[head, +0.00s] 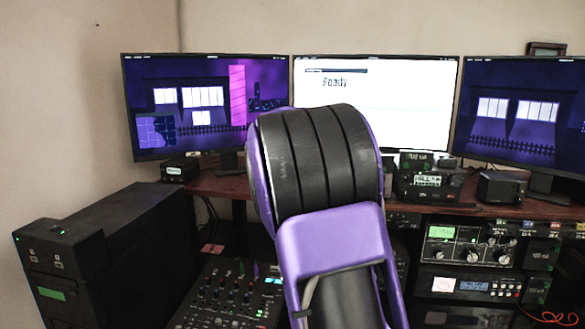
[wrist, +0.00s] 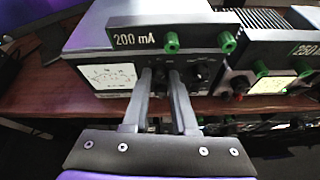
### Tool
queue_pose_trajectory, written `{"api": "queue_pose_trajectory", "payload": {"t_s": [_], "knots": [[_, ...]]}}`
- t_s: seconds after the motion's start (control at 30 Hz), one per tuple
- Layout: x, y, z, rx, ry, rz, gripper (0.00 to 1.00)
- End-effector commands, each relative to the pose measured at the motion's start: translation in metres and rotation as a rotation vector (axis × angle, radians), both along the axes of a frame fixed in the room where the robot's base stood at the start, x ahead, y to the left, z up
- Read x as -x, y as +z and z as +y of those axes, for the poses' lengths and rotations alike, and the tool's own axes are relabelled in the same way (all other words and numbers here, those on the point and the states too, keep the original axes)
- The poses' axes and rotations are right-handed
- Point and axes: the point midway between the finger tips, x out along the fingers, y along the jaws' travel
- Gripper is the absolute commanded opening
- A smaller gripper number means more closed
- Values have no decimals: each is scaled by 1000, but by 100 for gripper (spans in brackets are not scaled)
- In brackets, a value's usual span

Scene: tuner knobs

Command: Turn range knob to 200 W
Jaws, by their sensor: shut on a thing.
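My gripper (wrist: 160,78) shows in the wrist view, its two fingers close together at the front panel of a pale-topped meter box (wrist: 95,38). It is shut on a small dark knob, mostly hidden between the fingertips. A second dark knob (wrist: 199,73) sits just right of the fingers. The box has a lit white meter face (wrist: 113,76) left of the fingers and a dark label plate (wrist: 140,39) reading "200 mA" above. The knob's pointer and scale marks cannot be read. In the head view my arm hides the gripper and this box.
A second device (wrist: 270,65), its label cut off at "250", stands close to the right in the wrist view. Green knobs (wrist: 171,42) stick out near the label plate. In the head view, radios (head: 470,245) stack at right and a mixer (head: 235,295) lies below.

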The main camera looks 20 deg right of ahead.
Motion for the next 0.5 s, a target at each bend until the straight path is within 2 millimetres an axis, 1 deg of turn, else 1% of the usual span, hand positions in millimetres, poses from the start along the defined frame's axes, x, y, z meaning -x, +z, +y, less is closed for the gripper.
{"api": "queue_pose_trajectory", "payload": {"t_s": [0.33,0.37,0.5], "knots": [[0,-2,0,-5,-1,0,0],[0,-2,0,-5,-1,0,28],[0,-2,0,-4,-1,1,53]]}}
